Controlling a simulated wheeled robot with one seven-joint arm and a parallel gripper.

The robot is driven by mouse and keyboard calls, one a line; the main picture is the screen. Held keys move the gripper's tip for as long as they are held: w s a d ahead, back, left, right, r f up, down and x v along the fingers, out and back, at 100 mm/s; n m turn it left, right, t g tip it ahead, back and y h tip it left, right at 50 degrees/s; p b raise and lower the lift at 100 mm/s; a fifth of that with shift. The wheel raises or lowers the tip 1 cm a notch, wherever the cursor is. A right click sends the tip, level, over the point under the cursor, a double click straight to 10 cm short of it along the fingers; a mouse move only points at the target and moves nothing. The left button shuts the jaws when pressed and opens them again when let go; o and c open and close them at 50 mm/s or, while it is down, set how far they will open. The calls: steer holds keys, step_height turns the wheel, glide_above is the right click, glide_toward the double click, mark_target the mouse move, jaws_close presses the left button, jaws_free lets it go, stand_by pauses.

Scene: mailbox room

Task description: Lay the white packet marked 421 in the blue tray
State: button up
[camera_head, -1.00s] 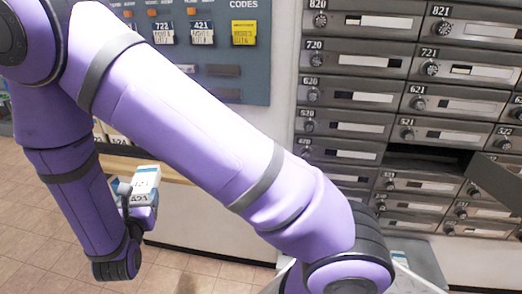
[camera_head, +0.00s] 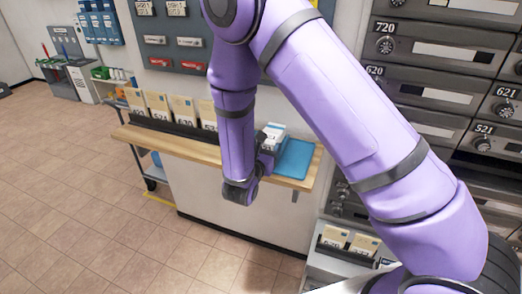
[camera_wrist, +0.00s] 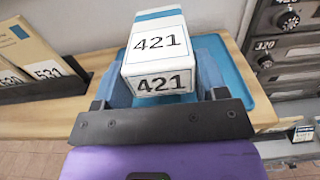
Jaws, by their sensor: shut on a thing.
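The white packet marked 421 (camera_wrist: 158,52) has a blue stripe across its top and is held between the fingers of my gripper (camera_wrist: 160,92). In the wrist view it stands out in front of the blue tray (camera_wrist: 258,105), which lies on the wooden counter behind and below it. In the head view the packet (camera_head: 273,134) shows beside the tray (camera_head: 295,158), at its left edge. My gripper (camera_head: 266,152) is largely hidden there by my wrist. I cannot tell whether the packet touches the tray.
A wooden counter (camera_head: 170,146) carries a dark rack with several tan numbered envelopes (camera_head: 158,104) left of the tray. Grey mailboxes (camera_head: 440,50) stand at the right. A lower bin with two envelopes (camera_head: 345,240) is at front right. The tiled floor (camera_head: 130,220) is open at left.

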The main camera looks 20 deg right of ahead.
steer(key=w+d, duration=0.1)
steer(key=w+d+f, duration=0.1)
steer(key=shift+w+f, duration=0.2)
steer(key=shift+w, duration=0.2)
steer(key=shift+w+d+f, duration=0.1)
steer(key=shift+w+f, duration=0.15)
steer(key=shift+f, duration=1.6)
steer(key=o, duration=1)
steer(key=shift+s, duration=0.1)
steer(key=shift+v, duration=5.95)
